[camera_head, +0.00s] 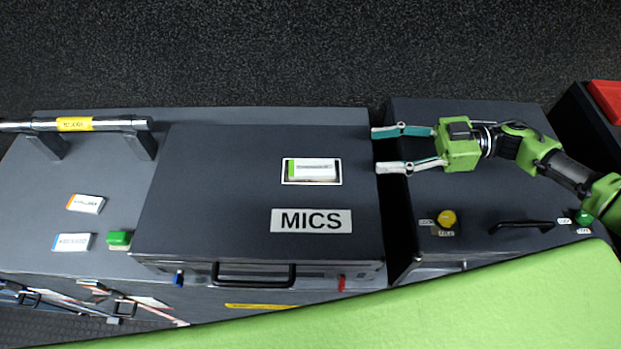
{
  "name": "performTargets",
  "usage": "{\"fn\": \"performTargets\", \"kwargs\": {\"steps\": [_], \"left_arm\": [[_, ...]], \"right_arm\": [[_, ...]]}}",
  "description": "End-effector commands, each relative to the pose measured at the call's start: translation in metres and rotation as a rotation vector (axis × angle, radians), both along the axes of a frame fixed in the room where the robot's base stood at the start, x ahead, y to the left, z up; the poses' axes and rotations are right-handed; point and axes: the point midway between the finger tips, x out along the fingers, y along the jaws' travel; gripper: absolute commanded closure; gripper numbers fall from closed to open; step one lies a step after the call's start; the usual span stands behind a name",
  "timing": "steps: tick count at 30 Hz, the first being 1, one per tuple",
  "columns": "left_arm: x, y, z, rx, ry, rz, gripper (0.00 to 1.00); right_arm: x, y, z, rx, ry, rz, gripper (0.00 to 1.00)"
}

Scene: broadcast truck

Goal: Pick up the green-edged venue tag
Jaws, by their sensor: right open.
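The green-edged venue tag (312,169) is a small white block with a green left edge. It lies inside a white outlined rectangle on top of the dark MICS case (190,194). My right gripper (375,150) comes in from the right, with its two fingers apart and pointing left. Its fingertips are over the right edge of the MICS case, to the right of the tag and not touching it. Nothing is between the fingers. My left gripper does not show.
An orange-edged tag (86,204) and a blue-edged tag (73,242) lie on the surface at left, near a green button (118,239). A metal rail (75,125) runs at upper left. The right case (430,255) carries a yellow knob (444,217) and a black handle (521,226).

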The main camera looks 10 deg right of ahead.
Motion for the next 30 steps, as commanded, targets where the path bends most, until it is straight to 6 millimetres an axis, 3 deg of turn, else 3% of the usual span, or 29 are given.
{"fn": "performTargets", "kwargs": {"steps": [1, 8, 11, 21, 30], "left_arm": [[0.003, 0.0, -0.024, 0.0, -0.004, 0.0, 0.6], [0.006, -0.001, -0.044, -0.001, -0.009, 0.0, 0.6], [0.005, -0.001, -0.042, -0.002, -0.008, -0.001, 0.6], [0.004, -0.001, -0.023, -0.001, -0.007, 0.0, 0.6], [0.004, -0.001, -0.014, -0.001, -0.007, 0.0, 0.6]], "right_arm": [[0.0, 0.0, -0.024, 0.0, 0.0, 0.0, 0.48], [0.0, 0.0, -0.044, 0.0, -0.001, -0.001, 0.48], [0.002, 0.007, -0.044, 0.002, -0.001, 0.0, 0.48], [0.014, 0.069, -0.051, 0.004, -0.003, 0.001, 0.48], [0.019, 0.093, -0.054, 0.002, 0.0, 0.0, 0.48]]}}
